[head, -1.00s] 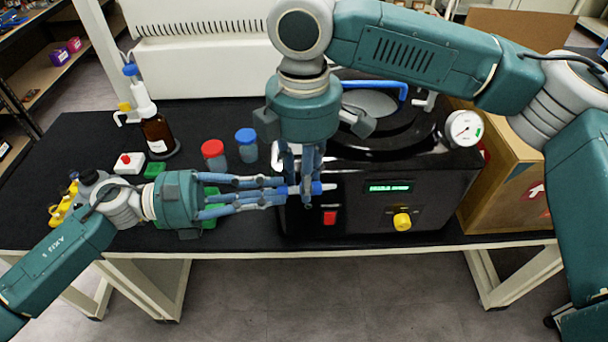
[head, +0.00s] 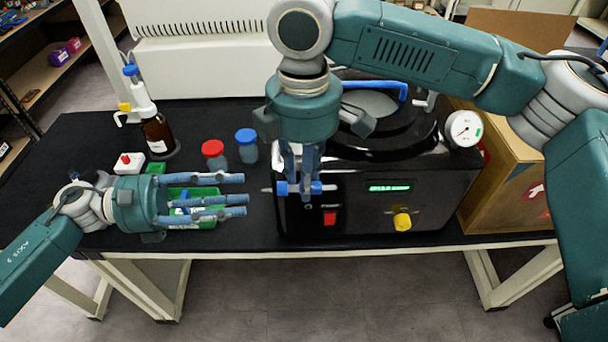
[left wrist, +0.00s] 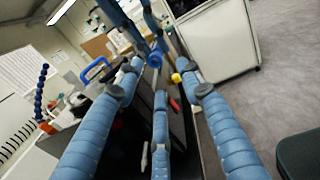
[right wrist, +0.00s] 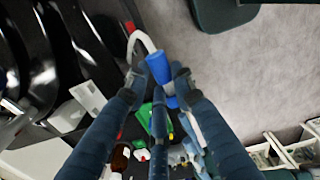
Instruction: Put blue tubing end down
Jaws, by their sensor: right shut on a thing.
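The blue tubing end (head: 282,187) is held level in front of the black freeze dryer (head: 450,195). My right gripper (head: 305,188) points down and is shut on it, with blue showing on both sides of the fingers. In the right wrist view the blue tubing end (right wrist: 157,68) sits between the fingertips, beside a pale curved tube (right wrist: 143,42). My left gripper (head: 244,196) is open and empty, apart from it on the left, with its fingers spread and pointing right. In the left wrist view nothing lies between the left fingers.
A green tray (head: 207,222) lies under my left gripper. A red-capped jar (head: 213,153), a blue-capped jar (head: 247,146) and a brown bottle (head: 156,134) stand behind it. A cardboard box (head: 510,190) stands right of the dryer. The table's front edge is close below.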

